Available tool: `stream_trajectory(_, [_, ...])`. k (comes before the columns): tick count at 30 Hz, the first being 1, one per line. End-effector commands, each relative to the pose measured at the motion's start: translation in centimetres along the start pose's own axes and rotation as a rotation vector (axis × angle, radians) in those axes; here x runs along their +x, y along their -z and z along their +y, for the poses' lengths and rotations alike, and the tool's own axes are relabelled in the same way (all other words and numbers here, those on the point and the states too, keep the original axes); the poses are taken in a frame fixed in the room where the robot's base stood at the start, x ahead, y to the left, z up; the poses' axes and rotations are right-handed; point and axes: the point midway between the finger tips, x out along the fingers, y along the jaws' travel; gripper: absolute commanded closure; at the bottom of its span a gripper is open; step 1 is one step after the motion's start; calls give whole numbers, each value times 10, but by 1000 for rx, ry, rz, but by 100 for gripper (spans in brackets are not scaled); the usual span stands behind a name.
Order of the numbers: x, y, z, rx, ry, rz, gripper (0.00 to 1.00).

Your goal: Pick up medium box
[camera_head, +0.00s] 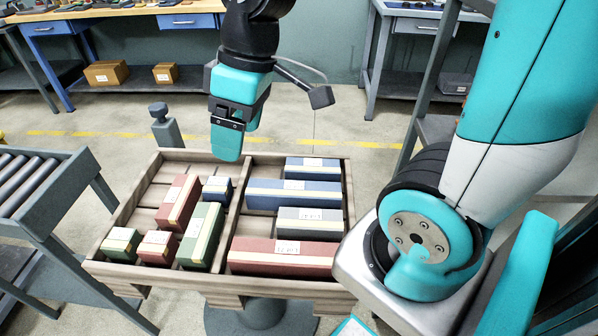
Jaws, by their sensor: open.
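The wooden tray (150,165) holds boxes of several sizes, each with a pale band and a white label. The left compartment has a longer red box (172,207), a longer green box (200,236), a small blue box (216,191), a small green box (119,247) and a small red box (156,250). The right compartment has a shorter blue box (312,166), a long blue box (265,195), a grey box (306,226) and a long red box (270,259). I cannot tell which is the medium box. My gripper (227,145) is open, pointing down above the tray's back middle, apart from the boxes.
A roller conveyor (75,180) stands left of the tray. A grey post (163,125) rises behind the tray's back edge. Workbenches (135,12) line the back, with cardboard boxes (107,72) on a low shelf. My arm takes up the right side.

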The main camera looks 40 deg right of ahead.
Motion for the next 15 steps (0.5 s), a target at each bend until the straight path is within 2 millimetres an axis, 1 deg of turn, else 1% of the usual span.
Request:
stream_trajectory(1, [22,-1,49,10,-37,-22,21])
stream_trajectory(2, [29,-3,77,3,-59,-36,21])
stream_trajectory(3, [37,-7,113,-12,-86,-56,21])
stream_trajectory(5, [48,-20,162,-35,-118,-92,21])
stream_trajectory(6, [55,-31,191,-49,-133,-117,21])
stream_trajectory(9, [69,-60,247,-79,-152,-172,21])
stream_trajectory(10, [71,-68,259,-85,-155,-185,21])
stream_trajectory(12, [76,-83,278,-99,-157,-207,21])
stream_trajectory(15, [85,-94,291,-110,-156,-222,21])
